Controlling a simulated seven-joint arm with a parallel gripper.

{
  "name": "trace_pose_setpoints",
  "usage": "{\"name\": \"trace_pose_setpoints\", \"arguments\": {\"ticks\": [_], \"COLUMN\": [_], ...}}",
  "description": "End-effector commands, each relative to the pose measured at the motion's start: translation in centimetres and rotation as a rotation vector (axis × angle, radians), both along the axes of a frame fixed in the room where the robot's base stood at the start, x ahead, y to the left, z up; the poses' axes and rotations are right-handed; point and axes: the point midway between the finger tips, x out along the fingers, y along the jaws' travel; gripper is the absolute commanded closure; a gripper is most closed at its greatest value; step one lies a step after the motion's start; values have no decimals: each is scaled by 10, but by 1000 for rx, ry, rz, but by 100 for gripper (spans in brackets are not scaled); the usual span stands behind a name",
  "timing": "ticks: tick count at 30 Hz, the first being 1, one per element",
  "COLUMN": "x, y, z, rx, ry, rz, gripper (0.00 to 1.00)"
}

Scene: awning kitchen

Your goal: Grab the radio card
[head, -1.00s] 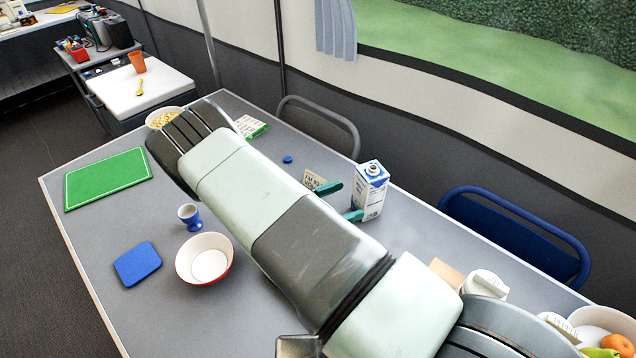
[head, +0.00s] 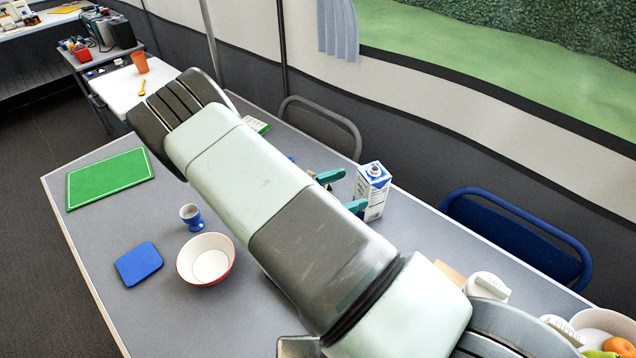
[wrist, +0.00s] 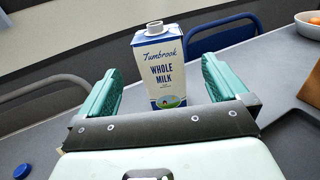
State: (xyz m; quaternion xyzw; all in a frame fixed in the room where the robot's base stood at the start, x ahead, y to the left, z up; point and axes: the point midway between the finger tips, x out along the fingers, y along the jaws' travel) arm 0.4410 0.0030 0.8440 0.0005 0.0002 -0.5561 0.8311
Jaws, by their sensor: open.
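No card can be clearly read as the radio card now. A small printed card that stood near the carton in the earlier head view is now hidden behind my arm. A green-and-white printed item (head: 257,125) shows partly past my arm at the table's far edge; I cannot tell what it is. My gripper (head: 342,190) is open and empty, with teal fingers, beside the milk carton (head: 373,192). In the wrist view, the carton (wrist: 160,70), labelled whole milk, stands upright beyond and between the open fingers (wrist: 158,88).
The grey table (head: 105,225) holds a green board (head: 110,178), a blue egg cup (head: 191,216), a red-rimmed bowl (head: 207,260) and a blue coaster (head: 138,263). A blue cap (wrist: 22,171) lies at lower left. Chairs (head: 520,230) line the far side.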

Motion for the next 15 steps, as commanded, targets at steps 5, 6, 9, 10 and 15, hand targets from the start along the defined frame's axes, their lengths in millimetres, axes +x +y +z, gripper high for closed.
{"name": "trace_pose_setpoints", "arguments": {"ticks": [5, 6, 9, 10, 15], "x": [0, 0, -1, 0, -4], "y": [1, 0, 0, 0, -14], "z": [65, 78, 108, 118, 118], "rx": [4, 4, 4, 5, 201], "ry": [-6, -5, -4, -7, -179], "rz": [-1, -1, 0, 0, -191], "gripper": [0, 0, 0, 0, 0]}}
